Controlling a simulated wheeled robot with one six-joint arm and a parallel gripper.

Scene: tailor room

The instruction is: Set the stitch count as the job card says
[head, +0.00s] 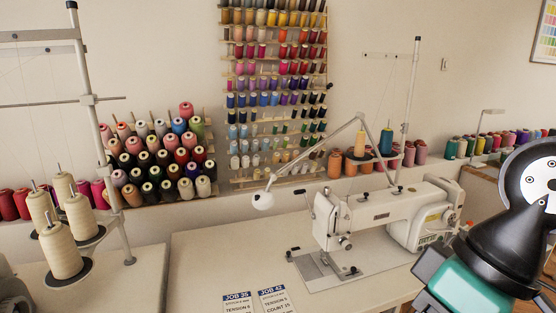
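Two job cards lie at the front edge of the white sewing table (205,260). The left card (238,303) is headed JOB 35 and shows a TENSION line; its lower part is cut off. The right card (275,300) is headed JOB 42, with TENSION and COUNT lines; the count looks like 31, but the small print is unsure. A white sewing machine (385,215) stands on the table. A small dark knob (346,243) is on its head. I cannot make out a stitch count control. My arm enters at the lower right; my gripper's fingertips are not in view.
A lamp (263,200) on a jointed arm reaches over the table left of the machine. A thread stand with cream cones (61,245) stands on a separate left table. Thread racks (275,90) line the wall. The table's left half is clear.

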